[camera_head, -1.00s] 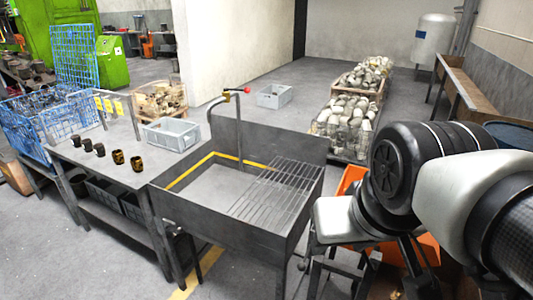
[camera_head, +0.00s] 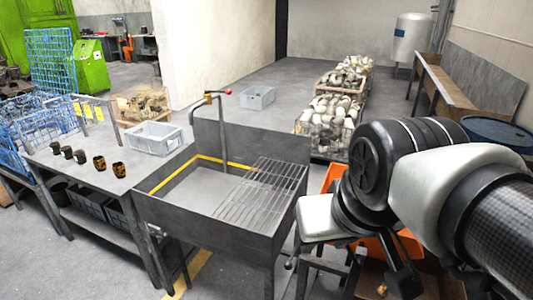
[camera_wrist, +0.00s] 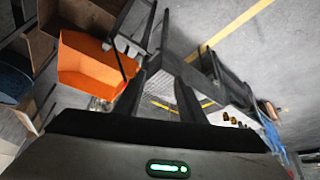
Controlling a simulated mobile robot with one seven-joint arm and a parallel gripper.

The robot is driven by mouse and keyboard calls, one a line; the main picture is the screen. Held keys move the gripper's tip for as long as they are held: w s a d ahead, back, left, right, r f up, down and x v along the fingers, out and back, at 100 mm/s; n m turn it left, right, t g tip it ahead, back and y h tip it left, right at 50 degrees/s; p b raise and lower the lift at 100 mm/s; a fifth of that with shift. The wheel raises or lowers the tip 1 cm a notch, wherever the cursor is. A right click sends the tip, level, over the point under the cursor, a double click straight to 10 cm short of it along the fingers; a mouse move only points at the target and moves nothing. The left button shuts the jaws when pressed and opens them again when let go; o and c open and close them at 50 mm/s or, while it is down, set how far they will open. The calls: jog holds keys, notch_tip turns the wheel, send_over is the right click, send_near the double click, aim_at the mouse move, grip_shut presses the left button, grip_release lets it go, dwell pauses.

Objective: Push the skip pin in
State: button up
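An orange skip (camera_head: 409,243) shows in the head view at the lower right, mostly hidden behind my arm. In the wrist view its orange body (camera_wrist: 85,65) lies at the upper left, seen at a slant. I cannot make out the skip pin in either view. My gripper (camera_wrist: 163,75) shows in the wrist view as two dark fingers with a gap between them. It is open, with nothing seen held between the fingers. The skip is to the left of the fingers in that view, apart from them.
A grey sink (camera_head: 205,215) with a wire rack (camera_head: 262,192) stands left of my arm. A workbench (camera_head: 75,180) with several dark cups and a grey crate (camera_head: 153,140) is farther left. Wire bins of pale parts (camera_head: 328,122) stand behind. Floor beyond the sink is partly clear.

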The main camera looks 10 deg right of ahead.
jog(key=shift+w+d+f, duration=0.1)
jog(key=shift+w, duration=0.1)
jog(key=c, duration=0.4)
jog(key=w+f+n, duration=0.1)
jog(key=w+n, duration=0.1)
jog(key=w+d+f+n+g+h, duration=0.1)
jog(key=w+f+n, duration=0.2)
jog(key=w+n, duration=0.1)
jog(key=n, duration=0.1)
jog(key=shift+w+d+f+h, duration=0.1)
jog(key=shift+d+f+h, duration=0.1)
jog(key=shift+f+h, duration=0.15)
grip_shut()
jog(key=w+a+f+n, duration=0.2)
jog(key=w+f+n, duration=0.1)
jog(key=f+n, duration=0.4)
jog(key=w+a+f+n+g, duration=0.1)
jog(key=w+a+f+n, duration=0.2)
jog(key=f+n, duration=0.4)
jog(key=w+a+f+n+g, duration=0.1)
jog(key=w+f+n, duration=0.3)
jog(key=f, duration=0.5)
jog(key=a+n, duration=0.1)
jog(key=n, duration=0.1)
jog(key=shift+a+n, duration=0.35)
jog(key=shift+n, duration=0.05)
jog(key=shift+f, duration=0.15)
